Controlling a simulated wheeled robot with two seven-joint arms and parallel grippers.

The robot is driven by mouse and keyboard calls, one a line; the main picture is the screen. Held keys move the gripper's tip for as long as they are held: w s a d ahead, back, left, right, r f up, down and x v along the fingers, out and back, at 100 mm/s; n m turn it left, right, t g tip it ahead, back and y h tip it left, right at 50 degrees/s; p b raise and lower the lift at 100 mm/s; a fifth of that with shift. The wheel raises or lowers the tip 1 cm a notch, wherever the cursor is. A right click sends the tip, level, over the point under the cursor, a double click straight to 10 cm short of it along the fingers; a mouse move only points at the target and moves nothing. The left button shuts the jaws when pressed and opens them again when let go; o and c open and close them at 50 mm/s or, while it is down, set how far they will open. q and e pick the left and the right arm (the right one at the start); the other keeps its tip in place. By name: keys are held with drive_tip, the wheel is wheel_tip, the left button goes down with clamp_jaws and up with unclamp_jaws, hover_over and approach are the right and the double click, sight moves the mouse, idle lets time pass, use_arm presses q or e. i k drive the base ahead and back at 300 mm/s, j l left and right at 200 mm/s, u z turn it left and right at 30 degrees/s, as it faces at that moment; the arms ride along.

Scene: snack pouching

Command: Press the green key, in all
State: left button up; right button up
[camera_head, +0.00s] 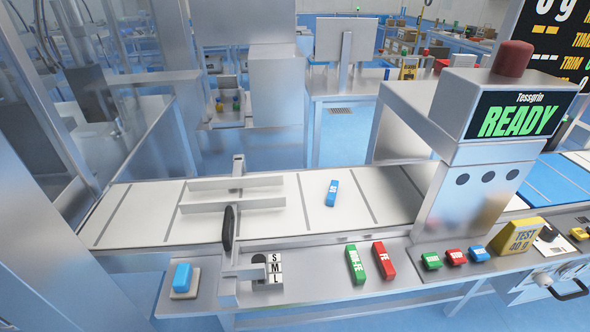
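A small green key (431,261) sits on the front ledge below the metal housing, at the left end of a row with a red key (455,257) and a blue key (479,253). Its lettering is too small to read. Nothing touches or covers it. A longer green bar (356,264) with white lettering lies further left on the ledge, beside a red bar (384,261). Neither of my grippers is in view.
A conveyor belt (280,215) runs behind the ledge, with a blue piece (332,193) on it and metal guide rails (235,183). A yellow "TEST" block (523,237) stands right of the keys. A blue button (182,278) and an S/M/L selector (273,268) are at left.

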sight(431, 260)
drive_tip(key=l+z, duration=0.1)
drive_tip(key=z, duration=1.35)
drive_tip(key=i+j, duration=0.05)
